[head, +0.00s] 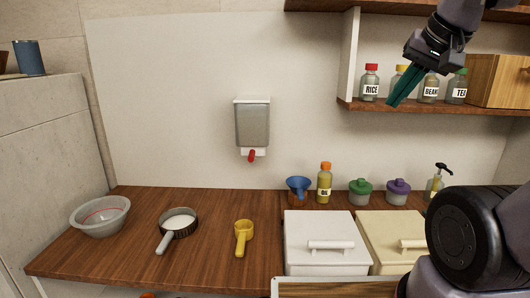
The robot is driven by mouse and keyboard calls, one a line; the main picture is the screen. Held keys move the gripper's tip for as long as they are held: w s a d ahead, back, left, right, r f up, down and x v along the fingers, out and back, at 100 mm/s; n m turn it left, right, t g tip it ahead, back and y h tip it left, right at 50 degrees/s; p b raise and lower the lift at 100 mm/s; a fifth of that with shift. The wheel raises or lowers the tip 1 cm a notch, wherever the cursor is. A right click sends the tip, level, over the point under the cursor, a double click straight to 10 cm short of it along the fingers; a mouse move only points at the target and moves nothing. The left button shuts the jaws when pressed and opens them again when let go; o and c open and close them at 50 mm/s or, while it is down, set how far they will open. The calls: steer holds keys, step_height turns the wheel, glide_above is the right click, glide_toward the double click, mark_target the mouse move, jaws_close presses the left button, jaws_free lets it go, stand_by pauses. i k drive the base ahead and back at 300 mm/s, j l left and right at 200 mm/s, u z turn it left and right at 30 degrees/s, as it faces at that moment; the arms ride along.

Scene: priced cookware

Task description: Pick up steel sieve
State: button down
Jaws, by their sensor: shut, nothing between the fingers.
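The steel sieve (180,222) appears to be the round, dark-rimmed piece with a pale inside on the left part of the wooden counter. Its grey handle points toward the front left. My gripper (392,102) is at the upper right, in front of the wall shelf. Its dark green fingers are shut with nothing between them and point down and left. It is far above and to the right of the sieve and partly covers the jars behind it.
A grey bowl (100,217) stands left of the sieve, and a yellow scoop (243,236) lies right of it. White (326,238) and cream (384,231) boxes stand further right. A dispenser (252,122) hangs on the wall. A shelf (480,109) holds labelled jars.

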mark_target(178, 223)
steer(key=u, duration=1.25)
